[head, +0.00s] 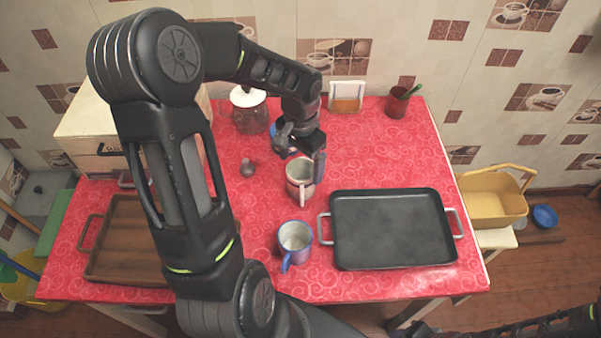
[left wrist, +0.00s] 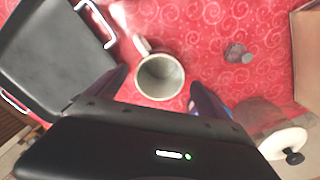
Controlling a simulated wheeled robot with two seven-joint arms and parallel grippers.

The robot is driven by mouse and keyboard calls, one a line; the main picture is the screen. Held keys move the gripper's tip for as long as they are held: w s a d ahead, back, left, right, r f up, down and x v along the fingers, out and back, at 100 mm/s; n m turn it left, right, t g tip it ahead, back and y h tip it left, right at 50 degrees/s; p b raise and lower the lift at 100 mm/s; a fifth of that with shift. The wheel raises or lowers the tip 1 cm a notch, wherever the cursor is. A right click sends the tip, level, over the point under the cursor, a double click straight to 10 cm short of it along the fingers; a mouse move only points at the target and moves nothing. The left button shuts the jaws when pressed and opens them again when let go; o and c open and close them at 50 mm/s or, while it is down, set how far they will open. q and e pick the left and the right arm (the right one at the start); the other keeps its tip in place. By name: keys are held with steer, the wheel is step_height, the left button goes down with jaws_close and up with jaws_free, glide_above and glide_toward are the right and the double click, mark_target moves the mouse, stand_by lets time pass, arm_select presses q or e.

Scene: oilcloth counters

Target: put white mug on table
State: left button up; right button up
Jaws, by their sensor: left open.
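The white mug (head: 298,188) stands upright on the red-patterned table (head: 380,145), left of the black tray. In the left wrist view its round opening (left wrist: 160,77) faces the camera, and its handle points to the upper left. My left gripper (head: 303,152) is open just behind and above the mug. In the left wrist view its two fingers lie on either side of the mug, with gaps; I cannot tell how far above it they are. Nothing is held. The hand of my right arm is out of view.
A blue mug (head: 295,240) stands in front of the white mug. A black tray (head: 393,228) lies to the right, a brown tray (head: 122,240) to the left. A white-lidded jar (head: 249,112) and a red cup (head: 397,103) stand at the back. The right back table area is clear.

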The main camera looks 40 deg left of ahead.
arm_select(q)
steer(key=shift+r, duration=2.8)
